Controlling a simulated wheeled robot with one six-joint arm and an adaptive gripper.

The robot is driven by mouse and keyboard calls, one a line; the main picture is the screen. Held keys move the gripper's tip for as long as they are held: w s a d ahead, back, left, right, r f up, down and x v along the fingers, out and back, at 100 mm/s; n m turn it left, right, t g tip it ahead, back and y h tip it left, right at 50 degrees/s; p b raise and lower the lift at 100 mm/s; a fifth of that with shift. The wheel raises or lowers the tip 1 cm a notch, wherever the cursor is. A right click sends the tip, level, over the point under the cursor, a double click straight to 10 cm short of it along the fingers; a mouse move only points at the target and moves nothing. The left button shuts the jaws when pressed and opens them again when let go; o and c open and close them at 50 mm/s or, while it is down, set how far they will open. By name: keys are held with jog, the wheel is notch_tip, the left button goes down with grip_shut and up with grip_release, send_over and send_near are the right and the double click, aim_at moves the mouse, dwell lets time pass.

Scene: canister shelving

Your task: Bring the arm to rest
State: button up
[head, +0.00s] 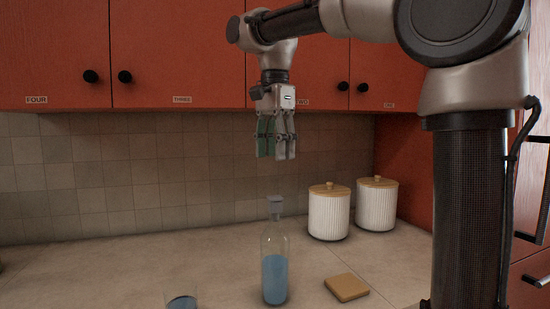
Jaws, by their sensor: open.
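My gripper (276,151) hangs pointing down in the upper middle of the head view, in front of the red cabinet doors and the tiled wall. It is open, and nothing shows between its fingers. My arm reaches in from the right, bent over at the top of the picture. A glass bottle (275,272) with blue contents and a grey stopper stands upright on the counter (110,272), below the gripper in the picture and clear of it.
Two white ribbed canisters with wooden lids (328,215) (377,207) stand at the back right. A tan square block (346,288) lies right of the bottle. A glass with blue contents (181,301) is cut off at the bottom edge. Red cabinets (180,50) hang above. The left counter is mostly clear.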

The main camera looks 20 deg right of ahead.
dwell(0.3)
jog(key=s+d+f+n+t, duration=0.4)
jog(key=s+d+f+n, duration=0.9)
jog(key=s+f, duration=0.6)
jog(key=shift+d, duration=0.9)
